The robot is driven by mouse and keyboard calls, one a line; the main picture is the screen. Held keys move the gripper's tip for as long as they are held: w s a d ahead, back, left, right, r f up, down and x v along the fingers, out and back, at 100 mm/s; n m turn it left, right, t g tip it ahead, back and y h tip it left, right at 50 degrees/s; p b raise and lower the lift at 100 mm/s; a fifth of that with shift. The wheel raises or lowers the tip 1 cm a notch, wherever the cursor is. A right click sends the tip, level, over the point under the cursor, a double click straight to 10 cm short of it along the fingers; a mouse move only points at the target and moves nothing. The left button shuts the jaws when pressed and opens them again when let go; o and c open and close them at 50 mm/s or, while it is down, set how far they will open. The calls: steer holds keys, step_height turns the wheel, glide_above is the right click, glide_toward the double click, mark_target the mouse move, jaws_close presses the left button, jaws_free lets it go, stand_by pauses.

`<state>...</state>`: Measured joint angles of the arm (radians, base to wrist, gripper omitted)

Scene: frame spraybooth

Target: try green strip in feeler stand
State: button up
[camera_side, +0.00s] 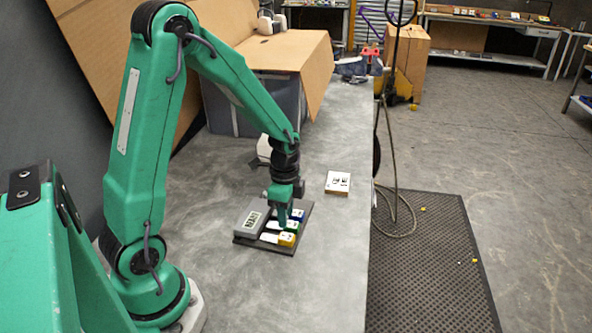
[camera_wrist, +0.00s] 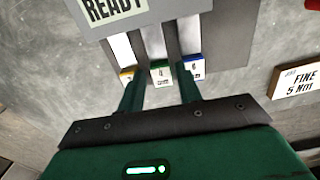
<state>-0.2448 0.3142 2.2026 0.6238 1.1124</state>
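The feeler stand (camera_side: 251,219) is a dark base with a grey block marked READY, which also shows in the wrist view (camera_wrist: 150,12). Three pale strips with coloured ends lie side by side from it: yellow (camera_side: 287,240), green (camera_side: 293,227) and blue (camera_side: 298,214). In the wrist view the green strip's end (camera_wrist: 160,73) lies between the yellow (camera_wrist: 126,74) and blue (camera_wrist: 194,68) ends. My gripper (camera_wrist: 159,82) is open, its two dark green fingers on either side of the green end with gaps visible. In the side view my gripper (camera_side: 283,222) is low over the strips and partly hides them.
A large grey bin with cardboard (camera_side: 236,108) stands farther back. The grey table is bare in front of the stand.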

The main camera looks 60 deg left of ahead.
step_height(320, 180, up, 5)
steer(key=shift+r, duration=0.1)
stand_by(0.3)
steer(key=shift+r, duration=0.1)
steer(key=shift+s+d+r, duration=0.1)
steer(key=shift+d+r, duration=0.05)
steer(key=shift+r, duration=0.2)
steer(key=s+d+r+n+t, duration=0.2)
steer(key=s+d+r+n, duration=0.2)
steer(key=s+r+n, duration=0.1)
steer(key=s+d+r+n+t, duration=0.3)
steer(key=s+d+r+n, duration=0.1)
steer(key=s+r, duration=0.3)
step_height(320, 180, up, 2)
steer(key=shift+d+r+n+t, duration=0.15)
steer(key=shift+n+t, duration=0.15)
steer(key=shift+n, duration=0.2)
